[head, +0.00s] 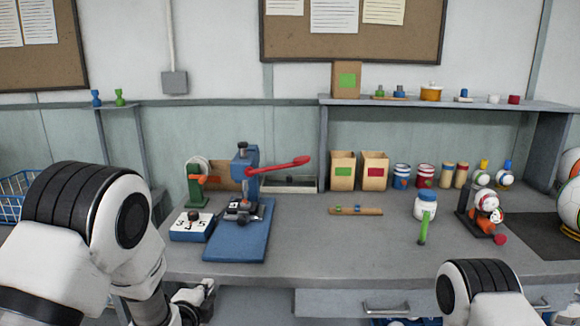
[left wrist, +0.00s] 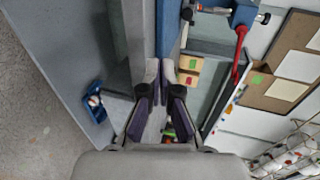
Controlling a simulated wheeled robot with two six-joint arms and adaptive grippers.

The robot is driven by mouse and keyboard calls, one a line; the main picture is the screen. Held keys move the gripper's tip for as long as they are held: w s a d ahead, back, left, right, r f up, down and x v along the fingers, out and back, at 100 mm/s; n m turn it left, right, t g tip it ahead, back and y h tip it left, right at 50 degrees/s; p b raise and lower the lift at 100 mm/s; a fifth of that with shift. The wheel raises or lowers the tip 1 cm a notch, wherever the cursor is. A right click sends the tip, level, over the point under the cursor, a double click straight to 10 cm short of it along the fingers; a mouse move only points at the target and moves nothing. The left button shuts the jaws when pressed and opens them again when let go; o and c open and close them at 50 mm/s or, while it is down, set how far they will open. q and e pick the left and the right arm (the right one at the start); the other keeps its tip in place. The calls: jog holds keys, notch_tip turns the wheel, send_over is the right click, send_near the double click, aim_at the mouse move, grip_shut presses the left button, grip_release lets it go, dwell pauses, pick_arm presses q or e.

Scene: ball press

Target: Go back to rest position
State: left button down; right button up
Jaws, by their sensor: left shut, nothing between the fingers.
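My left arm comes in from the left in the head view. My left gripper (head: 198,298) is low, in front of the bench's front edge and below the top. In the left wrist view the gripper (left wrist: 159,72) has its fingers together with nothing between them. Part of my right arm shows at the bottom right of the head view; its gripper is out of sight. The blue ball press (head: 244,178) with its red lever (head: 285,165) stands on the bench, apart from my left gripper; the lever (left wrist: 240,52) also shows in the left wrist view.
The grey bench (head: 330,240) spans the front. Boxes and cans line the back under a shelf (head: 450,102).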

pick_arm(q)
jog(key=s+a+f+n+g+y+p, duration=0.1)
jog(key=s+a+f+n+g+p, duration=0.15)
jog(key=s+f, duration=0.55)
jog(key=s+a+f+n+g+p, duration=0.15)
jog(key=s+f+g, duration=0.25)
jog(key=s+f, duration=0.45)
jog(key=s+a+f+n+g+p, duration=0.1)
jog(key=s+f+n+g, duration=0.1)
jog(key=s+n+g, duration=0.2)
jog(key=s+f+n+g+p, duration=0.1)
jog(key=s+n+g, duration=0.3)
jog(key=s+n, duration=0.7)
jog(key=s+f, duration=0.1)
jog(key=s, duration=0.7)
jog(key=shift+a, duration=0.35)
pick_arm(e)
notch_tip(320, 180, up, 6)
jog(key=shift+w+r, duration=0.25)
jog(key=shift+w, duration=0.1)
